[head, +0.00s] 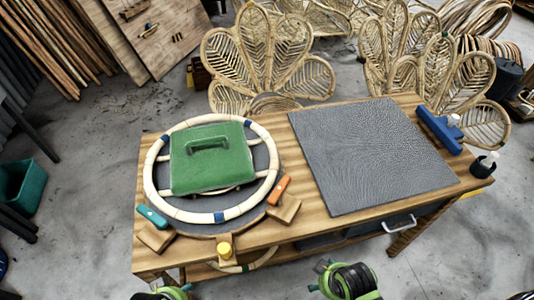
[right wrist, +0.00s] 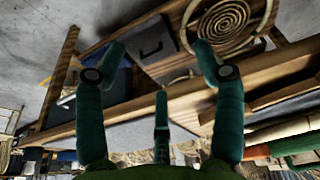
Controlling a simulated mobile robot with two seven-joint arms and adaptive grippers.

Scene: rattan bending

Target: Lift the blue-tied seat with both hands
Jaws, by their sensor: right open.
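The seat (head: 152,180) is a pale rattan ring with blue ties (head: 219,217), lying flat on a dark round board at the left of the workbench. A green block with a handle (head: 207,172) lies over its middle and hides most of the inside. My right gripper (head: 322,275) is below the front edge of the bench, apart from the seat. In the right wrist view its fingers (right wrist: 160,60) are spread and empty. My left gripper (head: 172,292) is at the bottom edge, mostly cut off, also apart from the seat; its fingers cannot be made out.
A grey mat (head: 370,150) covers the bench's right part. An orange tool (head: 278,190), a teal tool (head: 152,216), wooden blocks and a yellow-capped item (head: 225,250) sit near the ring. A blue tool (head: 440,130) lies far right. A spiral rattan piece (right wrist: 225,22) shows in the wrist view.

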